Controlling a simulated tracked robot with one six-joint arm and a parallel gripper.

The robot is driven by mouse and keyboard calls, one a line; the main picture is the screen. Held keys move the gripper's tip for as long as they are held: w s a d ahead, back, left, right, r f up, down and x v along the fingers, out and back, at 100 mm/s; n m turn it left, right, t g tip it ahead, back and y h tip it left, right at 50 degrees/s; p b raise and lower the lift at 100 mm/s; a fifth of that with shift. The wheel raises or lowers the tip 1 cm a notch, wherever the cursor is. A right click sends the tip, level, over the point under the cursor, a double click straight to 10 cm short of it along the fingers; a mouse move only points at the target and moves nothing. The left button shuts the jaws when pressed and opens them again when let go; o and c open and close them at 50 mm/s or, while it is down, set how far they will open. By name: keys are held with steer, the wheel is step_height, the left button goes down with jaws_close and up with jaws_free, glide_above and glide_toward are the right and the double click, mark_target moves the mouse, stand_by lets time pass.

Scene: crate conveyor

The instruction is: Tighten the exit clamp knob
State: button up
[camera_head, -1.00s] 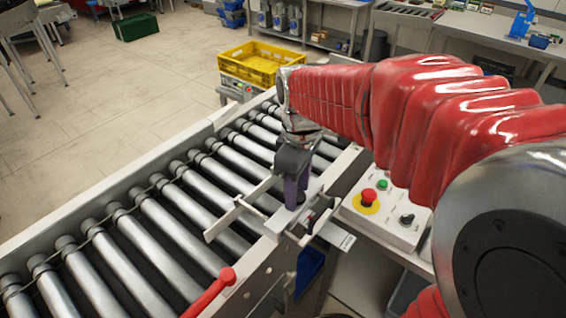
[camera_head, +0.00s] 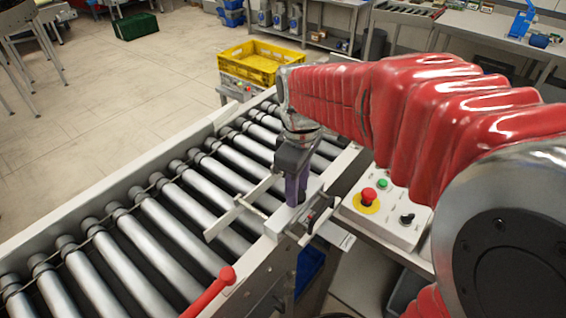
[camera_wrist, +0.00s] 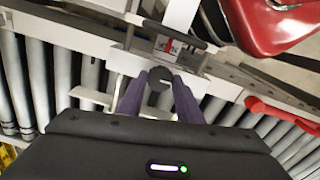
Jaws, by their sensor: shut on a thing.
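The exit clamp knob (camera_wrist: 158,84) is a dark round knob in the wrist view, on a white clamp bracket at the conveyor's side rail. My gripper (camera_wrist: 160,92) has its purple fingers on either side of the knob and is shut on it. In the head view my gripper (camera_head: 297,200) points down at the clamp bracket (camera_head: 280,222), and its fingers hide the knob there. A label with a red mark (camera_wrist: 168,45) shows on the bracket just beyond the knob in the wrist view.
The roller conveyor (camera_head: 150,215) runs under the clamp, with a white guide bar (camera_head: 240,205) across its rollers. A control box (camera_head: 390,215) with a red button sits to the right. A yellow crate (camera_head: 262,65) stands at the far end.

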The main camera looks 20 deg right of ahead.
steer(key=shift+s+m, duration=0.15)
steer(key=shift+m, duration=0.35)
steer(key=m, duration=0.8)
steer(key=shift+f, duration=0.1)
steer(key=m, duration=0.4)
steer(key=shift+m, duration=2.5)
steer(key=o, duration=1)
steer(key=shift+o, duration=0.2)
